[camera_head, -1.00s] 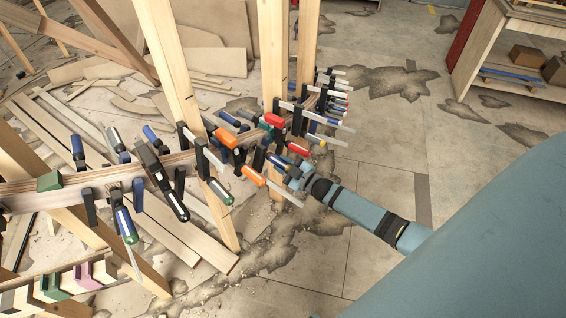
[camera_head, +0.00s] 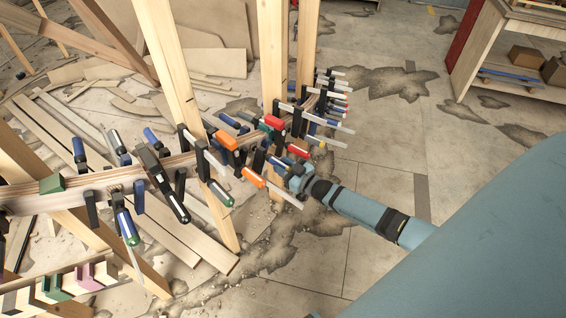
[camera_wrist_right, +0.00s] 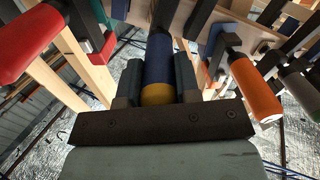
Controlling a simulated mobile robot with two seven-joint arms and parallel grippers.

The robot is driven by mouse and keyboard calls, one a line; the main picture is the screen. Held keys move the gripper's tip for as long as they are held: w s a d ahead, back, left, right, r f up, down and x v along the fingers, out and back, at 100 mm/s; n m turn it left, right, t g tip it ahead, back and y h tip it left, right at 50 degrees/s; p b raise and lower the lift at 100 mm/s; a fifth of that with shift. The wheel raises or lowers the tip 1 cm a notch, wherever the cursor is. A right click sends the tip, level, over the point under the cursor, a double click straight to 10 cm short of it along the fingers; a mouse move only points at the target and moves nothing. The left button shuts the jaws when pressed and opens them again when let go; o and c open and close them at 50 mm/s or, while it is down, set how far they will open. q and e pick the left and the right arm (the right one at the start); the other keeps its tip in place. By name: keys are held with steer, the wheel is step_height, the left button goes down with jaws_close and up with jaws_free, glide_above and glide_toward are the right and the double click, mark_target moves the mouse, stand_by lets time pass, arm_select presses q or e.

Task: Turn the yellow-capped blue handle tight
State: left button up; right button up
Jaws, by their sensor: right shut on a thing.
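The blue handle (camera_wrist_right: 159,60) with the yellow cap (camera_wrist_right: 158,95) stands between the two fingers of my right gripper (camera_wrist_right: 158,80) in the right wrist view. The fingers are shut on it, one on each side, and the cap faces the palm. In the head view my right gripper (camera_head: 286,171) reaches in from the right to the clamps on the near side of the curved stringer (camera_head: 150,172). There the held handle is mostly hidden by the gripper and neighbouring clamps. My left gripper is not in view.
An orange handle (camera_wrist_right: 255,90) is close on the right in the wrist view, and a red handle (camera_wrist_right: 28,42) is at upper left. Several other clamps crowd the stringer. Wooden posts (camera_head: 168,70) stand along it. Floor to the right is open before a shelf (camera_head: 510,60).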

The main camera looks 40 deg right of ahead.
steer(key=o, duration=0.9)
steer(key=v, duration=1.4)
steer(key=shift+w, duration=0.1)
